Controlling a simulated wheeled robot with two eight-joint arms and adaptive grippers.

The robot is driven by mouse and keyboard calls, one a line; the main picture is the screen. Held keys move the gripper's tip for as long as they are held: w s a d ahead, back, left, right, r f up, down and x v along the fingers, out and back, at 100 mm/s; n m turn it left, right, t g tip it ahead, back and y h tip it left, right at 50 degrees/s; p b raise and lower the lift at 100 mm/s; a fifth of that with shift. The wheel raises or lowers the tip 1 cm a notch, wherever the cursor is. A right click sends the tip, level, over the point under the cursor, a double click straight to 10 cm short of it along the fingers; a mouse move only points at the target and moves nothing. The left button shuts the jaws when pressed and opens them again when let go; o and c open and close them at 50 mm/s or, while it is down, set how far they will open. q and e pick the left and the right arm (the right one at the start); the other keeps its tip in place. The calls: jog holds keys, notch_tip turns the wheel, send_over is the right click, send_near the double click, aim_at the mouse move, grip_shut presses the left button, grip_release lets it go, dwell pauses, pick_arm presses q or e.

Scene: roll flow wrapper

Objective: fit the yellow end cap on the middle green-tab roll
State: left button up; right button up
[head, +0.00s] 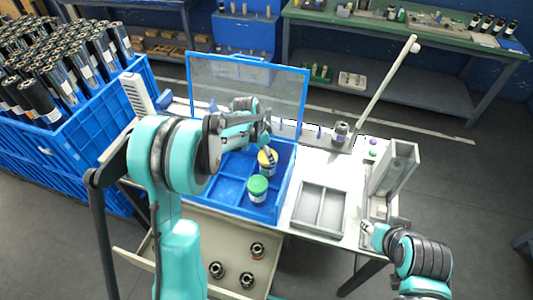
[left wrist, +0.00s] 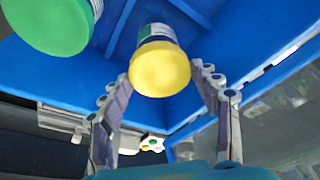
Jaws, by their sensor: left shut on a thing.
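A yellow end cap (head: 266,156) sits at the top end of a roll in the blue compartment box (head: 229,196). In the left wrist view the cap (left wrist: 160,69) covers the near end of the roll (left wrist: 155,33), which has a pale and dark green label. My left gripper (head: 268,144) is at the cap, with one finger on either side, shut on it. A roll with a green cap (head: 257,186) stands in front of it in the same box. My right gripper (head: 368,232) is by the table's right edge; its fingers are too small to judge.
The box's clear lid (head: 247,92) stands open behind. A grey divided tray (head: 318,208) is to the right, and a white upright holder (head: 397,165) beyond it.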

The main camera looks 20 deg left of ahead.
aim_at(259, 159)
pick_arm(q)
jog(key=shift+f, duration=0.4)
jog(key=o, duration=0.5)
jog(key=p+v, duration=0.7)
jog(key=v, duration=0.4)
dwell(0.3)
dwell(0.4)
jog(key=s+d+r+n+t+y+b, duration=0.15)
jog(key=s+r+n, duration=0.25)
jog(key=s+r, duration=0.5)
jog(key=s+n+t, duration=0.1)
jog(key=s, duration=0.4)
jog(key=s+f+n+t, duration=0.1)
jog(key=s+n, duration=0.1)
jog(key=s, duration=0.2)
jog(key=s+n+t+y, duration=0.1)
jog(key=s+n, duration=0.1)
jog(key=s, duration=0.3)
jog(key=shift+s+d+f+t+b, duration=0.25)
jog(key=shift+s+d+b, duration=0.05)
jog(key=shift+d, duration=0.05)
